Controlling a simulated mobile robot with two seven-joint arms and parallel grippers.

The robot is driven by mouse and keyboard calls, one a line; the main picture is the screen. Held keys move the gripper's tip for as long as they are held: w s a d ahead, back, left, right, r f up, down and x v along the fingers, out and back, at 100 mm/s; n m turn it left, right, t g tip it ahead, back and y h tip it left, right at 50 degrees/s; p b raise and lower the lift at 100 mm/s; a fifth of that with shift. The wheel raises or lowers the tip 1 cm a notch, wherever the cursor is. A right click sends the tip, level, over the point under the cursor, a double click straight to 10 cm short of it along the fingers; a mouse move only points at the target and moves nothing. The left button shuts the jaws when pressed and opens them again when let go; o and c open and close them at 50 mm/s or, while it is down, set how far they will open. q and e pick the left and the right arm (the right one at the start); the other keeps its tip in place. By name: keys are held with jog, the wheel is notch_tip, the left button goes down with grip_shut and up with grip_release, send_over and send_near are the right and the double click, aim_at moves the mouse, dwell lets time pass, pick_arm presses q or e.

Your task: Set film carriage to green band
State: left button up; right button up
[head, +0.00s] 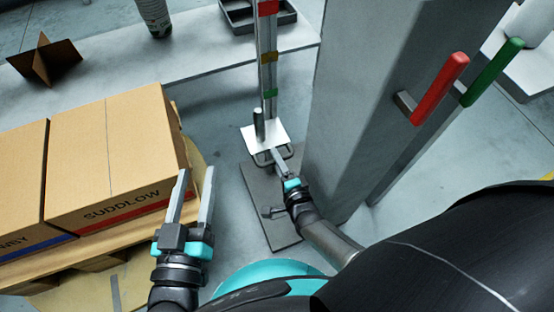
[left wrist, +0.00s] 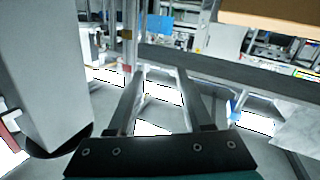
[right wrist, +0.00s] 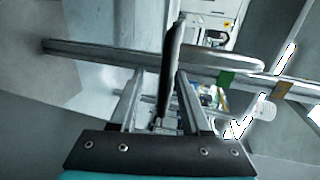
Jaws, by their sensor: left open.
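The film carriage (head: 264,136) is a white plate with a dark upright post and a grey loop handle (head: 273,155). It sits low on the upright rail, below the green band (head: 270,93). The green band also shows in the right wrist view (right wrist: 225,80). My right gripper (head: 278,157) is at the loop handle. In the right wrist view a dark bar (right wrist: 171,70) lies between its fingers, which stand apart; contact cannot be told. My left gripper (head: 196,180) is open and empty, beside the cartons and left of the rail.
The rail also carries a yellow band (head: 267,57) and a red band (head: 267,7) higher up. A grey column (head: 350,100) stands close to the right, with red (head: 440,88) and green (head: 492,72) handles. Cartons (head: 115,155) on a pallet fill the left. A grey table (head: 215,62) is behind.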

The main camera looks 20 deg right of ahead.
jog(key=shift+r, duration=0.1)
pick_arm(q)
jog(key=s+a+f+g+y+p, duration=0.3)
jog(key=a+g+y+p, duration=0.2)
jog(key=a+g, duration=0.4)
jog(key=shift+a+m+g+p, duration=0.15)
jog(key=shift+m+g+p, duration=0.2)
jog(key=shift+g, duration=0.15)
pick_arm(e)
jog(key=v, duration=1.5)
jog(key=shift+s, duration=0.1)
jog(key=shift+a, duration=0.1)
